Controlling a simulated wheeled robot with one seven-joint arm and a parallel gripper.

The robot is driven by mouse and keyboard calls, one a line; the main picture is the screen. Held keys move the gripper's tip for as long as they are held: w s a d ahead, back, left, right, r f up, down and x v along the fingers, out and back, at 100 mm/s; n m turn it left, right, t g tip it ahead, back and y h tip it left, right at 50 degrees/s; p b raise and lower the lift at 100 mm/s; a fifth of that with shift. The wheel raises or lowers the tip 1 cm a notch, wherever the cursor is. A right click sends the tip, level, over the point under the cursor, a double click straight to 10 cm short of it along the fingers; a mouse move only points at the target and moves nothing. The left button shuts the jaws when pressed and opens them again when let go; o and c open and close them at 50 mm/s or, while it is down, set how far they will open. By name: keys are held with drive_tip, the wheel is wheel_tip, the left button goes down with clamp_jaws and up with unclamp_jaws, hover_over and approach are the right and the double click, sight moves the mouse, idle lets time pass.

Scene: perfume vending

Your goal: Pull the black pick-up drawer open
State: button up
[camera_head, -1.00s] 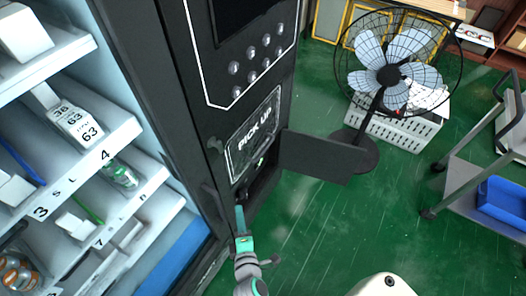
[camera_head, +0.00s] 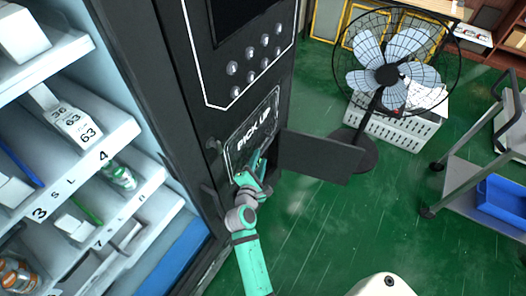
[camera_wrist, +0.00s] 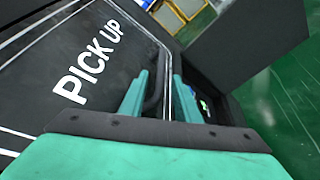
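The black pick-up drawer front (camera_head: 243,139), marked "PICK UP", is low on the vending machine's side. It fills the left of the wrist view (camera_wrist: 60,45). A dark curved handle (camera_wrist: 154,92) shows near the panel's right edge in the wrist view. My gripper (camera_head: 258,164) is at the lower right edge of the panel. In the wrist view its teal fingers (camera_wrist: 158,85) stand apart, one on each side of the handle. Whether they touch it I cannot tell. The handle is hidden behind my gripper in the head view.
A black flap (camera_head: 318,158) sticks out from the machine just right of my gripper. Lit shelves (camera_head: 75,190) with goods are at the left. A fan (camera_head: 388,75), a white crate (camera_head: 400,128) and a cart (camera_head: 465,185) stand at the right. Green floor lies clear between.

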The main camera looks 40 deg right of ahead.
sight(263, 150)
drive_tip(key=shift+x, duration=2.7)
drive_tip(key=shift+s+d, duration=0.1)
drive_tip(key=shift+c, duration=0.6)
clamp_jaws()
